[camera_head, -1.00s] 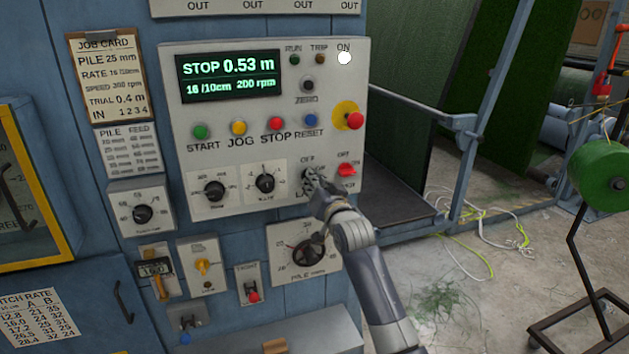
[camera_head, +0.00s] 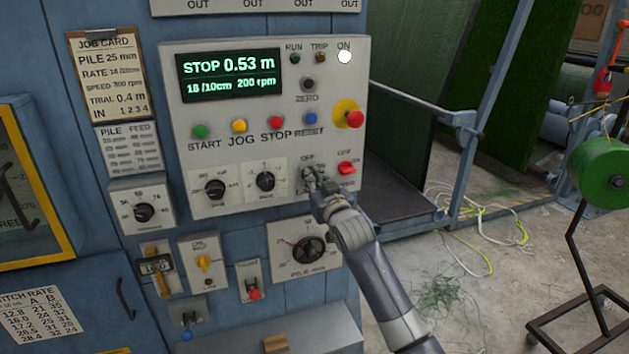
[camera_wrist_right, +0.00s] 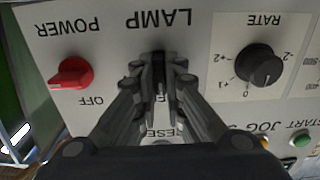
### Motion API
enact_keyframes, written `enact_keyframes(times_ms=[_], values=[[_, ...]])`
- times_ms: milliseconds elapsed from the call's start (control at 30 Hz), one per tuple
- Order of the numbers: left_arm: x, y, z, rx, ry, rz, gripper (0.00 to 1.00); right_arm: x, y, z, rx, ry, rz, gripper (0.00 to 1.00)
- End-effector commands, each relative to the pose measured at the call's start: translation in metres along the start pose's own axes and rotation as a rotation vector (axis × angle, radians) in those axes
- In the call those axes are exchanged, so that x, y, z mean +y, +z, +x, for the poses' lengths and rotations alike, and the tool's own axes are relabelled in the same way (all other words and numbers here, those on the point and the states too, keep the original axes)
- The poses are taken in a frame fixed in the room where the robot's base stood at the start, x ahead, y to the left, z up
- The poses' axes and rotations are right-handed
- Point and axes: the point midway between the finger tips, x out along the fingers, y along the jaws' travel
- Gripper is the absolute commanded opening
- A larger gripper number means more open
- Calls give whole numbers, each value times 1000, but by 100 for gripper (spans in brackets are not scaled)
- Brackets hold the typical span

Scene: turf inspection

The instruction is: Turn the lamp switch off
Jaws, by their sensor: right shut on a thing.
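The lamp switch (camera_wrist_right: 159,66) is a small dark lever on the grey control panel (camera_head: 225,118). The word LAMP stands beside it in the right wrist view, and OFF shows just above it in the head view. My right gripper (camera_head: 309,176) is at the switch, its fingers closed around the lever. In the right wrist view the fingertips (camera_wrist_right: 159,68) sit on both sides of the lever and hide most of it, so its exact tilt is hard to tell. A round white light (camera_head: 344,57) glows under ON at the panel's top right. My left gripper is not in view.
The red power switch (camera_head: 347,168) is close to the right of my gripper. The rate knob (camera_head: 265,181) is to its left. Coloured buttons and a yellow-backed red stop button (camera_head: 354,119) sit above. A pile dial (camera_head: 309,250) is below.

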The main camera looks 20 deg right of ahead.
Motion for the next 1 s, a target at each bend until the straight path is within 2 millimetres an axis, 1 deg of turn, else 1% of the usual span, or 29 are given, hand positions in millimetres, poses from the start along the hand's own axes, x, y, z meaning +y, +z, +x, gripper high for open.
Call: enact_keyframes(times_ms=[33, 233, 267, 300, 333, 367, 767, 867, 1000], values=[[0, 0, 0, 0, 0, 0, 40, 1, -9, 0, 18, 1, -5, 0], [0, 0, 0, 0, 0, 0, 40, 1, -9, 0, 18, 2, -5, 0], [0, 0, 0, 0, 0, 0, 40, 2, -9, 0, 18, 2, -5, 12], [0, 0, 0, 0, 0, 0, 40, 2, -9, 0, 18, 2, -5, 21], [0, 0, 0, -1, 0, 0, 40, 1, -9, 0, 17, 2, -5, 28], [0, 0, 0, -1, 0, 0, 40, 1, -8, 0, 16, 2, -5, 30], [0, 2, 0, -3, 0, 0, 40, 0, -2, -2, 5, 1, -2, 30], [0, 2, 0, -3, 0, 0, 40, 0, -2, -10, 5, 0, -2, 30], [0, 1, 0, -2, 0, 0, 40, 0, -1, -28, 5, 0, -2, 30]])
